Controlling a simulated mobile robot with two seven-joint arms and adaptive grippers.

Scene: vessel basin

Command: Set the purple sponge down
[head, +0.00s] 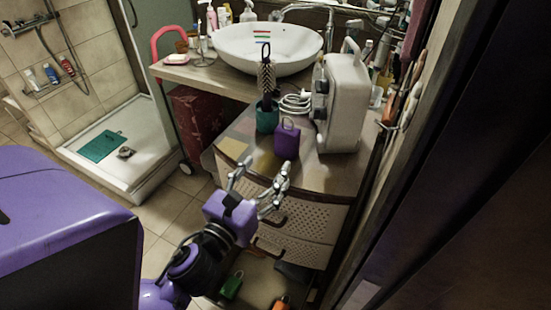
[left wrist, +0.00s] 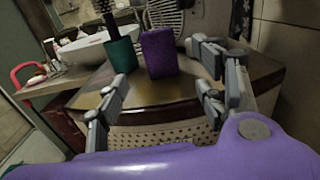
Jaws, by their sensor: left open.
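The purple sponge (head: 287,139) stands upright on top of the drawer cabinet (head: 235,150), just right of a teal cup (head: 267,118) that holds a dark brush. My left gripper (head: 259,180) is open and empty in front of the cabinet's front edge, with the sponge beyond its fingertips. In the left wrist view the sponge (left wrist: 159,52) shows ahead between the spread fingers (left wrist: 160,97), apart from them, and the teal cup (left wrist: 120,50) is to its left. My right gripper is not in view.
A white heater-like appliance (head: 343,105) stands right of the sponge, with a coiled white hose beside it. A white basin (head: 267,46) is behind on a counter. A green item (head: 231,286) and an orange item (head: 282,303) lie low by the cabinet. A dark wall edge closes the right.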

